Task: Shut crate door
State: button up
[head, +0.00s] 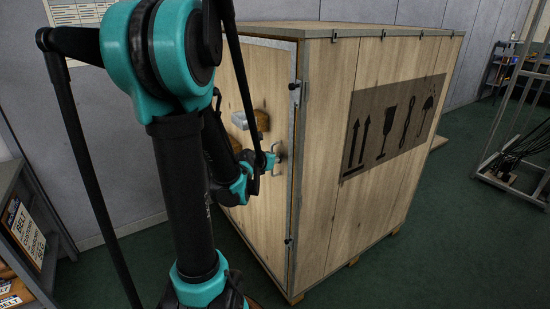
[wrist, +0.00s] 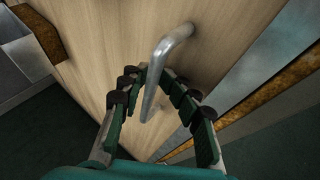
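The wooden crate (head: 365,200) stands on the floor in the head view, with its pale wooden door (head: 264,88) on the left-hand face. The door sits close to the metal-edged frame; I cannot tell whether a small gap is left. A bent metal door handle (head: 278,156) stands out near the door's right edge, and it also shows in the wrist view (wrist: 157,70). In the head view my gripper (head: 270,161) is small and at the handle.
A brown-and-grey block (head: 261,120) is fixed to the door above the handle. A shelf with signs (head: 22,232) stands at the left. A metal rack (head: 520,150) stands at the right. Green floor (head: 440,240) is clear to the right of the crate.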

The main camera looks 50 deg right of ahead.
jog(key=shift+a, duration=0.1)
jog(key=v, duration=1.1)
jog(key=shift+a, duration=0.4)
jog(key=shift+s, duration=0.1)
dwell(0.5)
